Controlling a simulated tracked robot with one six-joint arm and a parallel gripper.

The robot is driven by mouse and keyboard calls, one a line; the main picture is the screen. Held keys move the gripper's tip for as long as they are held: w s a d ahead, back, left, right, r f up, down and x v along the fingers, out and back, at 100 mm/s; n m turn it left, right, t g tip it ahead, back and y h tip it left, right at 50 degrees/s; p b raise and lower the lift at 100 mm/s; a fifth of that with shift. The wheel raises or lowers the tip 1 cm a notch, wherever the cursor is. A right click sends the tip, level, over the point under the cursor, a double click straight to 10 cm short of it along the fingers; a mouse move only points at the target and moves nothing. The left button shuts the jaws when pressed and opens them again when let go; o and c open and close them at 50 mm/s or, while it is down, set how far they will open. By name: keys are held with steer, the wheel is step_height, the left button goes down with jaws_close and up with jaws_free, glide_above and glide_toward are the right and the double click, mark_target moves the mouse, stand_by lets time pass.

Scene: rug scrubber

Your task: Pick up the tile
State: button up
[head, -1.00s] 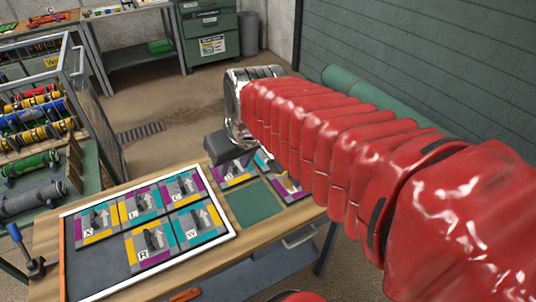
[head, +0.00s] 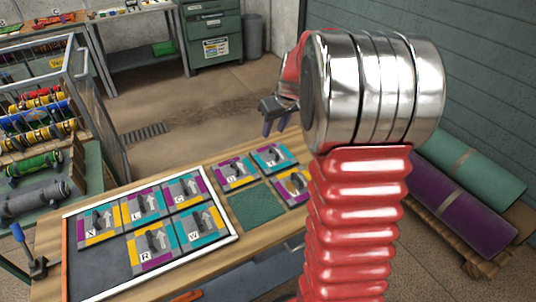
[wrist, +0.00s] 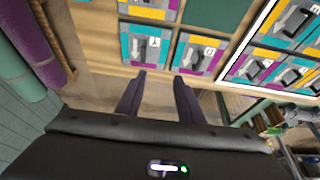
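Three loose tiles with purple, teal and yellow borders and grey arrows lie on the wooden bench: a left one (head: 235,174), a back one (head: 273,157) and a right one (head: 293,187). In the wrist view, two tiles (wrist: 146,44) (wrist: 196,53) lie side by side just beyond my fingertips, with another tile (wrist: 152,9) further off. My gripper (head: 275,127) hangs above the bench's far edge. Its two dark fingers (wrist: 160,76) are apart with nothing between them. Which tile is meant, I cannot tell.
A white-framed board (head: 222,207) holds several similar tiles and has a bare dark area. A green square (head: 257,206) lies beside the loose tiles. Rolled rugs (head: 460,215) rest on a pallet at right. A rack of spools (head: 30,130) stands at left.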

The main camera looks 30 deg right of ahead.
steer(key=w+d+f, duration=0.1)
steer(key=d+f, duration=0.2)
steer(key=d, duration=0.2)
steer(key=shift+w+f, duration=0.2)
steer(key=shift+w, duration=0.05)
glide_toward(274, 150)
steer(key=shift+x, duration=1.45)
steer(key=shift+x, duration=2.6)
steer(key=shift+s, duration=0.1)
steer(key=shift+c, duration=0.3)
jaws_close()
